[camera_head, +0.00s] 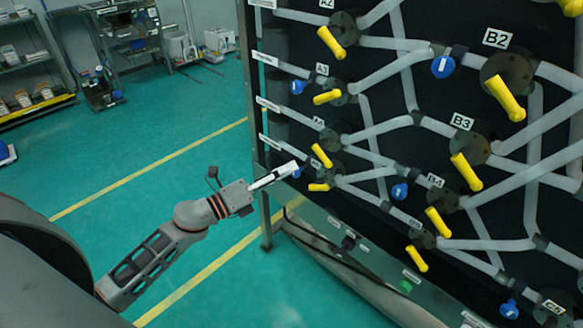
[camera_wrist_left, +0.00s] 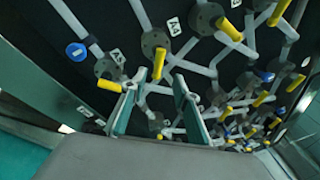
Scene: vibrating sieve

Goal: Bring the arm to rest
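My left arm comes in from the lower left in the head view, and its gripper (camera_head: 284,172) points right at the lower left edge of the black valve panel (camera_head: 300,38). In the left wrist view the two fingers of this gripper (camera_wrist_left: 157,86) stand apart with nothing held between them. A yellow valve handle (camera_wrist_left: 158,64) shows beyond the fingertips; its distance is hard to tell. In the head view a yellow handle near A4 (camera_head: 321,155) lies just right of the fingertips. My right gripper is in neither view.
The panel carries grey pipes, several yellow handles such as B4's (camera_head: 439,221), and blue round tags (camera_head: 400,191). A metal post (camera_head: 265,222) stands below the gripper. The green floor (camera_head: 140,150) left of the panel is clear. Shelves (camera_head: 28,70) stand at the back left.

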